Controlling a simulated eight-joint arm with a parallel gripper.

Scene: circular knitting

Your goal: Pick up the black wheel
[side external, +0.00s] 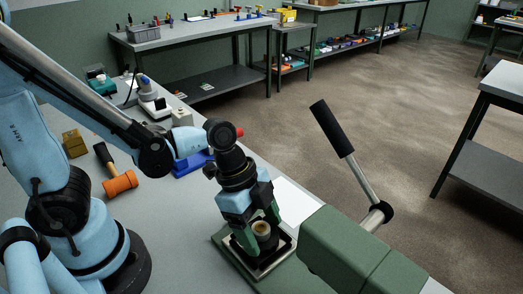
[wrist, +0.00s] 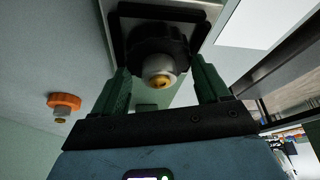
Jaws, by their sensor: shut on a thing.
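The black wheel (wrist: 150,40) shows in the wrist view as a dark, ridged round piece with a pale hub (wrist: 158,68) and a brass-coloured centre. It is at a dark square base on a metal tray. My gripper (wrist: 161,70) has its green fingers on either side of the wheel, shut on it. In the side external view my gripper (side external: 258,238) points down at the green machine's tray (side external: 285,251), with the hub (side external: 262,229) between the fingers. The fingers hide part of the wheel there, and I cannot tell whether it is lifted off the base.
The green machine (side external: 365,255) with a black-handled lever (side external: 332,128) stands close on the right. A mallet with an orange head (side external: 120,184) lies at the left. A blue item (side external: 193,164) and a white sheet (side external: 296,201) lie behind my gripper. Other benches stand farther back.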

